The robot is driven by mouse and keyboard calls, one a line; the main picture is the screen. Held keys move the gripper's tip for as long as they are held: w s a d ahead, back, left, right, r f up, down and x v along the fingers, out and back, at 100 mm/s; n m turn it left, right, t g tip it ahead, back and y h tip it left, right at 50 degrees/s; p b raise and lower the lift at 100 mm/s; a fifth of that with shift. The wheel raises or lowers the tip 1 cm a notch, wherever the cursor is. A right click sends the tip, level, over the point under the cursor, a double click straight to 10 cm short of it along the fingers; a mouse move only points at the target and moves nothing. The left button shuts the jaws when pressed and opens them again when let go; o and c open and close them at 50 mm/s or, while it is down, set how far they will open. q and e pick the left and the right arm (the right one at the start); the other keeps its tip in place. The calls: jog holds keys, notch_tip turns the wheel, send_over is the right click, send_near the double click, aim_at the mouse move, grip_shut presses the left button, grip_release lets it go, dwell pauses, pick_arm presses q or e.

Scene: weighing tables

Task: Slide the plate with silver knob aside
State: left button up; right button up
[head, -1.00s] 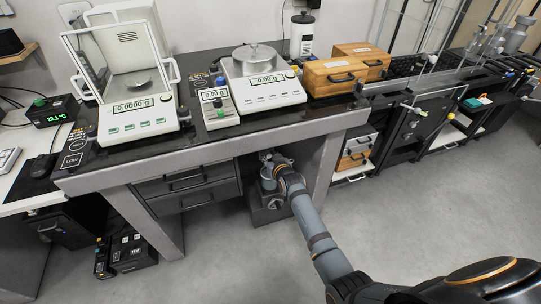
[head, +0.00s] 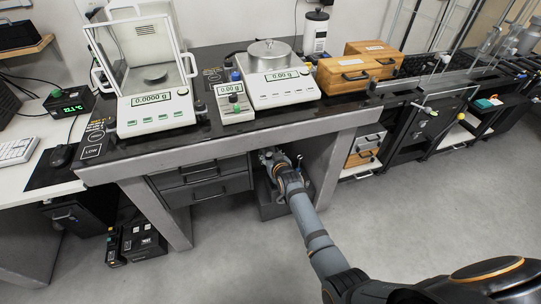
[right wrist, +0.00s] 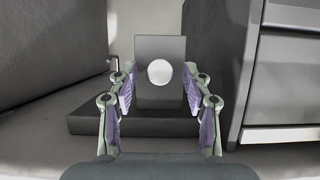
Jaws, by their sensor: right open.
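The plate with silver knob (right wrist: 160,101) is a dark grey upright panel in the right wrist view, with a round, pale silver knob (right wrist: 159,72) on its face. It stands on a low dark block (right wrist: 85,119) under the weighing table. My right gripper (right wrist: 160,88) is open and empty, its two purple-padded fingers to the left and right of the knob in the picture. I cannot tell how far the plate is beyond the fingertips. In the head view my right gripper (head: 269,158) reaches under the table and hides much of the plate. My left gripper is not in view.
The weighing table (head: 235,151) carries two balances, one with a glass shield (head: 150,55) and one with a silver lid (head: 269,53). A drawer unit (head: 205,180) hangs left of my right gripper. A table leg (head: 320,165) stands to its right. Grey floor lies in front.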

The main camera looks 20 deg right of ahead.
jog(key=v, duration=1.2)
